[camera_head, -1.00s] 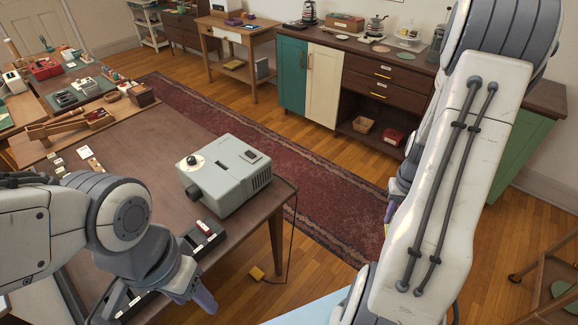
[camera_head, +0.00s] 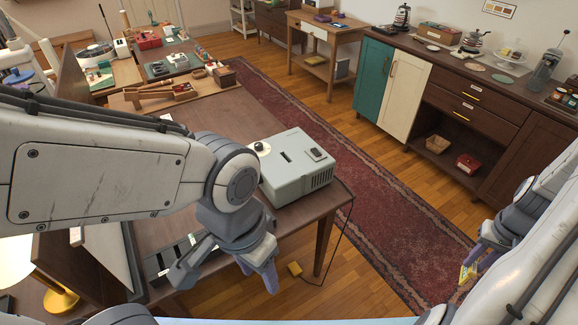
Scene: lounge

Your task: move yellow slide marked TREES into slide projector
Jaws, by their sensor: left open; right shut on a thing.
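The grey slide projector (camera_head: 300,178) stands on the near right corner of the wooden table, with a dark slot on its top. My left gripper (camera_head: 226,274) is open and empty, in front of the projector near the table's front edge. My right gripper (camera_head: 470,264) is at the far right, beyond the table and over the floor. It is shut on a small yellow slide (camera_head: 466,272). The marking on the slide is too small to read. My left arm hides part of the table.
A dark slide tray (camera_head: 165,262) lies on the table (camera_head: 225,108) near my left gripper. Cabinets (camera_head: 470,105) stand at the back right. A red rug and open floor lie between.

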